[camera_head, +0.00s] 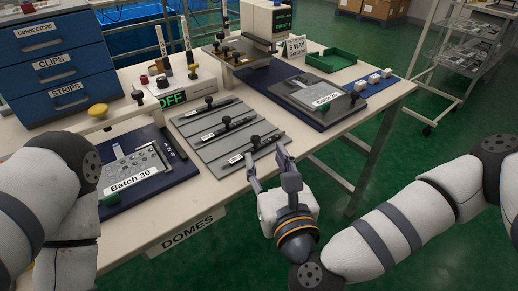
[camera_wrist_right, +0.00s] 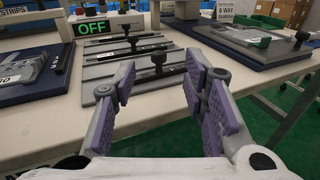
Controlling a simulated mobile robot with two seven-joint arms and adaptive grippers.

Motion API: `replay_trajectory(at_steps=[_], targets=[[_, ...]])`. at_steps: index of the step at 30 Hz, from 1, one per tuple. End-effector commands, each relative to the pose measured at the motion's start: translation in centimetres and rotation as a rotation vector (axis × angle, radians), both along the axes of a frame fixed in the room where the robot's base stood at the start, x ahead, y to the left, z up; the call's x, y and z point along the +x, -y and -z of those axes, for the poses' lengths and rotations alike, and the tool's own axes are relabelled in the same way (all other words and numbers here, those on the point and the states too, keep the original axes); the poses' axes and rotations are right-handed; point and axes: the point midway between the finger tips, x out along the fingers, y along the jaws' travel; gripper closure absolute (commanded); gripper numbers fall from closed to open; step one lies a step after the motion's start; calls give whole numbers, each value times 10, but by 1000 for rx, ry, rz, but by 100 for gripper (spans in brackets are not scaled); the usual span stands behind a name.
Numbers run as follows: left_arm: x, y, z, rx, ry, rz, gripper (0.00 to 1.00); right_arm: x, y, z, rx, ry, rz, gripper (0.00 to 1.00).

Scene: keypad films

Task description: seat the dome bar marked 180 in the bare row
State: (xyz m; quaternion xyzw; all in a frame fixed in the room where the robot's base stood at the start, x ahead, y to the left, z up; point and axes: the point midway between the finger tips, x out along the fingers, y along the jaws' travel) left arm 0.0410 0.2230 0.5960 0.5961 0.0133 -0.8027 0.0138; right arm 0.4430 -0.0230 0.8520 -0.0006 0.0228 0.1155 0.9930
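A grey grooved plate (camera_head: 199,142) lies mid-table with 3 dark dome bars on it: a far bar (camera_head: 222,103), a middle bar (camera_head: 215,132) and a near bar (camera_head: 243,154). Each has a black knob and a small white label too small to read surely, so I cannot tell which is marked 180. My right gripper (camera_head: 268,164) is open and empty, at the plate's front edge by the near bar. In the right wrist view the near bar (camera_wrist_right: 138,76) lies beyond the open fingers (camera_wrist_right: 160,88). I cannot make out a bare row. My left gripper is not in view; its forearm crosses the left side.
A Batch 30 board (camera_head: 152,187) lies left on a dark blue mat. A display (camera_head: 172,98) reads OFF behind the plate. Another board (camera_head: 322,95) lies right, near a green tray (camera_head: 331,60) and white blocks (camera_head: 374,78). Blue drawers (camera_head: 55,60) stand at far left.

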Motion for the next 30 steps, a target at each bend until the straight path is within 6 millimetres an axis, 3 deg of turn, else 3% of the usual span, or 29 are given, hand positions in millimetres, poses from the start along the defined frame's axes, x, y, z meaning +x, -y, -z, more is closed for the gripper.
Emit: replay_trajectory(at_steps=[13,22,27,30], targets=[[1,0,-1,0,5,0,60,74,-18,10,-4,1,-2,60],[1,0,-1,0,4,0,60,84,-21,12,-5,-3,-4,60],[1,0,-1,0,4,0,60,83,-21,12,-5,-3,-4,96],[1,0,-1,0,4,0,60,83,-21,12,-5,-3,-4,100]])
